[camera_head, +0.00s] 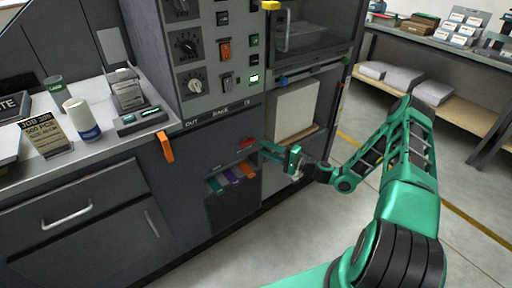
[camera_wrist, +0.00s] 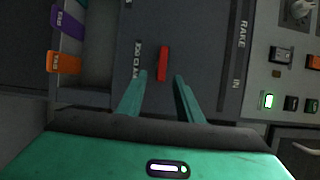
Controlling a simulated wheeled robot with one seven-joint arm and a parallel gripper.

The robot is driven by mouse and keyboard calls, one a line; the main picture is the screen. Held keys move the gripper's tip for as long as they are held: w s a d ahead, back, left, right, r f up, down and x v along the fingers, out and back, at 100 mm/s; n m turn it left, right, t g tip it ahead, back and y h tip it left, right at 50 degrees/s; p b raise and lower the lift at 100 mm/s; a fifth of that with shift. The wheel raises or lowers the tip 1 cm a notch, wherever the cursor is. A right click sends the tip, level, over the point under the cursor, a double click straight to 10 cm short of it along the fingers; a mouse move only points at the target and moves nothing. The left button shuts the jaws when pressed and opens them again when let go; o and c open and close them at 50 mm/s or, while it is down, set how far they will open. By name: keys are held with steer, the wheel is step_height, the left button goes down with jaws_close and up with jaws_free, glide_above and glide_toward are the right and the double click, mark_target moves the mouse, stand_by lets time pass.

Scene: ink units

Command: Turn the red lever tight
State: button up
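The red lever (camera_wrist: 162,63) is a small red bar on the dark front panel of the machine. In the wrist view it stands just beyond the fingertips and between their lines. In the head view the red lever (camera_head: 246,143) shows below the control panel, just left of my gripper (camera_head: 262,150).
Teal, purple and orange tabs (camera_head: 232,176) stick out of a recess below the lever. An orange handle (camera_head: 165,146) juts from the cabinet at left. Knobs and switches (camera_head: 225,50) sit above. A counter (camera_head: 100,150) holds cans and signs. Open floor (camera_head: 320,225) lies at right.

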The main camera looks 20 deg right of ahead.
steer(key=shift+v, duration=2.15)
steer(key=shift+a, duration=0.1)
